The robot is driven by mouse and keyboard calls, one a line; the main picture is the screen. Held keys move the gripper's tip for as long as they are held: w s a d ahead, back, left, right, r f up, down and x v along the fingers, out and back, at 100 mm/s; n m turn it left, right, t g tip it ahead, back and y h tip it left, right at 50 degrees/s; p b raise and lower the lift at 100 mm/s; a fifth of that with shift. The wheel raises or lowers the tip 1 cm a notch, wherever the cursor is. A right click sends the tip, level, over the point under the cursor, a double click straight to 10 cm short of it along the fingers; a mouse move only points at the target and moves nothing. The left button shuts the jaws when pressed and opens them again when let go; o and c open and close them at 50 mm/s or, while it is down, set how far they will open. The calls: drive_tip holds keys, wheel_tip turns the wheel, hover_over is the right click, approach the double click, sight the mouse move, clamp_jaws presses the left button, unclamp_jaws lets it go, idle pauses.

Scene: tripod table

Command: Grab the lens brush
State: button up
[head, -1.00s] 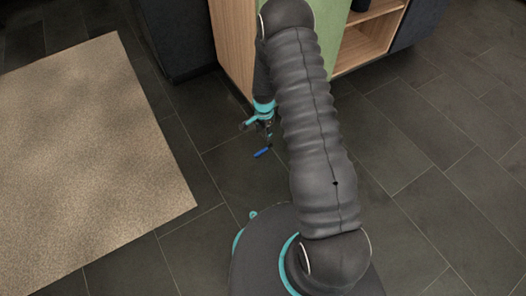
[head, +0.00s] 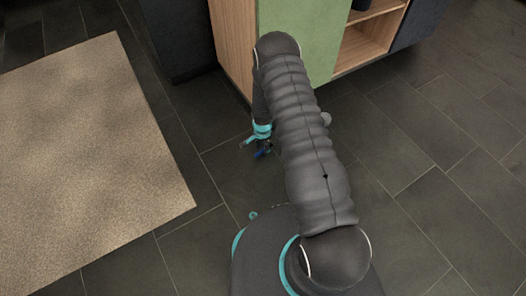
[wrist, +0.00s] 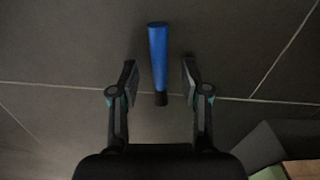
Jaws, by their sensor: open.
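The lens brush (wrist: 158,55) is a blue stick with a dark end, lying on the dark tiled floor. In the wrist view its dark end lies between the two open fingers of my gripper (wrist: 160,82), with a gap on each side. Its blue part reaches beyond the fingertips. In the head view my gripper (head: 262,150) is low over the floor, and only a small blue bit of the brush (head: 260,154) shows under it. I cannot tell the exact height between the fingers and the brush.
A cabinet with a green panel (head: 300,45) and wooden sides stands just behind the arm. A beige rug (head: 85,165) lies to the left. A dark block (head: 180,40) stands at the back. Open tiled floor (head: 440,160) is on the right.

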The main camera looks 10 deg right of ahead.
drive_tip(key=shift+f, duration=0.2)
clamp_jaws()
drive_tip(key=shift+r, duration=0.15)
